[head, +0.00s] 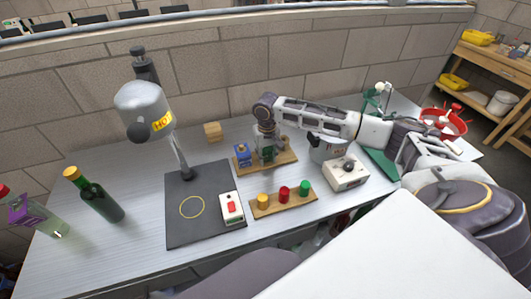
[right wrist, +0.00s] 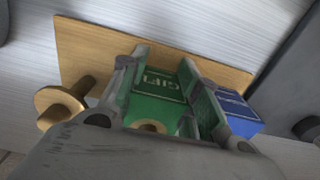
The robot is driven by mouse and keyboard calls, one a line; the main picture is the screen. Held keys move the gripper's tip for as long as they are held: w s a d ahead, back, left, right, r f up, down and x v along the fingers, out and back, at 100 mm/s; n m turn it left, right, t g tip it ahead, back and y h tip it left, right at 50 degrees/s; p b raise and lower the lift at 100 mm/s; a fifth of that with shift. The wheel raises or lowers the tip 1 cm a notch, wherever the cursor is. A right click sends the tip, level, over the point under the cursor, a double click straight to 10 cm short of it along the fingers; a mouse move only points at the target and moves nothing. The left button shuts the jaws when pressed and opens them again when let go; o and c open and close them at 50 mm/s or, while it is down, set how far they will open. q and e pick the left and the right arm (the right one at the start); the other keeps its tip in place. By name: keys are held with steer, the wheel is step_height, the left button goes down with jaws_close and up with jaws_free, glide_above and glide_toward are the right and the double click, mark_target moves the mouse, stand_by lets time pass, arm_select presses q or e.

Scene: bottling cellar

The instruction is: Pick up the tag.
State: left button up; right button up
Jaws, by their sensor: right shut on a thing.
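The tag is green with pale "GIFT" lettering (right wrist: 160,84) in the right wrist view. It sits between the two fingers of my right gripper (right wrist: 158,102), which is shut on it. A tan round part shows at the tag's near end. In the head view my right gripper (head: 265,146) points down over a wooden board (head: 280,162), and a bit of the green tag (head: 267,155) shows between its fingers. I cannot tell whether the tag still touches the board. My left gripper is not in view.
A blue block (head: 242,153) stands on the board close beside the gripper. A wooden peg (right wrist: 62,104) is on the other side. In front are a board with coloured knobs (head: 284,194) and a switch box (head: 231,207). A "HOT" device (head: 142,108) and bottles (head: 96,196) stand left.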

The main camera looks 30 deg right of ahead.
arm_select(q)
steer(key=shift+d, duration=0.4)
arm_select(e)
steer(key=shift+r, duration=0.95)
step_height(320, 180, up, 7)
steer(key=shift+f, duration=0.1)
steer(key=shift+r, duration=0.55)
steer(key=shift+c, duration=0.2)
steer(key=shift+r, duration=0.15)
